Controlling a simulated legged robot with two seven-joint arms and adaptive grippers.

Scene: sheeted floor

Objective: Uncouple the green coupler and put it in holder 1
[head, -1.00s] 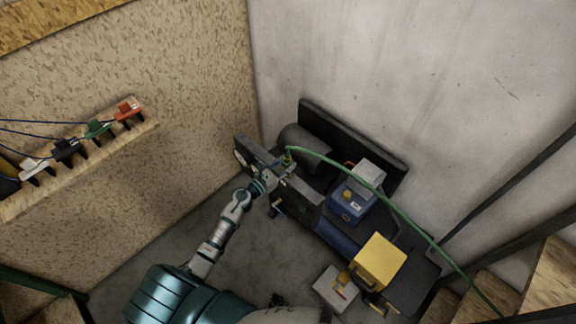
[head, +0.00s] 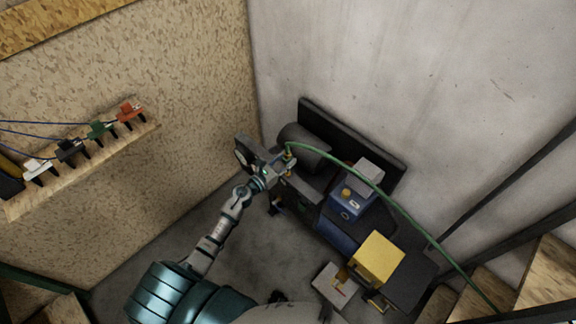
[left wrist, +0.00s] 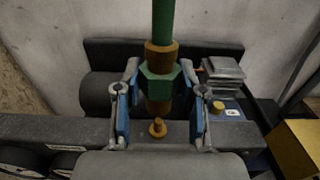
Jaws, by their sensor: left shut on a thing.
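The green coupler (left wrist: 158,88), with brass collars, is on the end of a green hose. My left gripper (left wrist: 158,108) is shut on it, blue pads either side. A brass stub (left wrist: 157,128) stands on the machine's grey bar just below the coupler, and they look apart. In the head view my left gripper (head: 282,165) is at the machine's left end, with the coupler (head: 289,156) upright in it. Holders with white, black, green and red pieces sit on a wooden shelf (head: 95,165) on the left wall; no number is legible. My right gripper is not in view.
The green hose (head: 385,200) runs from the coupler to the lower right. The machine carries a blue box (head: 347,198) and a yellow box (head: 378,259). Blue cables hang at the shelf. Grey floor (head: 170,235) is clear between shelf and machine.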

